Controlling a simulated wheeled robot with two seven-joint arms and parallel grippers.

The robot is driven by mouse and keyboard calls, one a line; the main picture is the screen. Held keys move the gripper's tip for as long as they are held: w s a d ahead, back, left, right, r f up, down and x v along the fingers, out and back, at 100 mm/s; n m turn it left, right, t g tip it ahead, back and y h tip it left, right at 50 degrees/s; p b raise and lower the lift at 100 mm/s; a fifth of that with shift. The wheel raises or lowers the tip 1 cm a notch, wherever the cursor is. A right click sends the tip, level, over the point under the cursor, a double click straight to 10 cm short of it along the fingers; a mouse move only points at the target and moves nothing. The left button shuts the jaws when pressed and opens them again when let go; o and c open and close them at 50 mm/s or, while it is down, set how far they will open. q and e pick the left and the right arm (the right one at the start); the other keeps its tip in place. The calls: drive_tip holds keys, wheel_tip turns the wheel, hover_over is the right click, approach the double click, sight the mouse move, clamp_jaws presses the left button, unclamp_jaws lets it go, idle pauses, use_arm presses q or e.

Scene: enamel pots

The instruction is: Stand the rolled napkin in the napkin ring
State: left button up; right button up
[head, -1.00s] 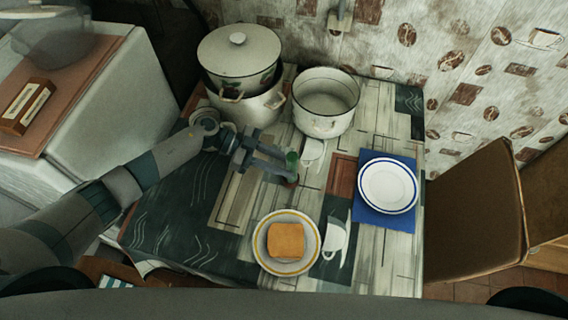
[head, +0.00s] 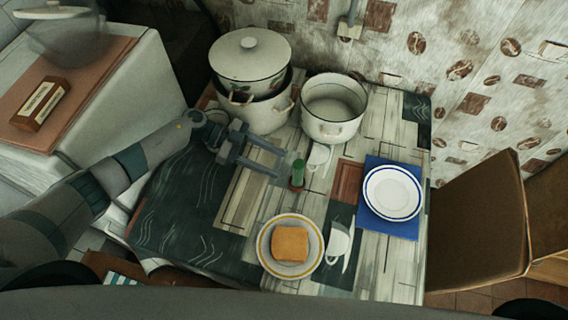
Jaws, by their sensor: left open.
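My right gripper is not in view.
White enamel pots, a stacked lidded pair (head: 250,60) and an open one (head: 333,108), stand at the back. A plate with bread (head: 290,275) is in front; a blue-rimmed plate (head: 393,192) lies on a blue mat (head: 390,226) at right. The table's left front is clear.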

use_arm(q)
drive_tip(key=v, duration=0.5)
drive_tip(key=shift+w+a+r, duration=0.1)
drive_tip(key=shift+a+r, duration=0.05)
drive_tip(key=shift+a, duration=0.25)
idle(1.1)
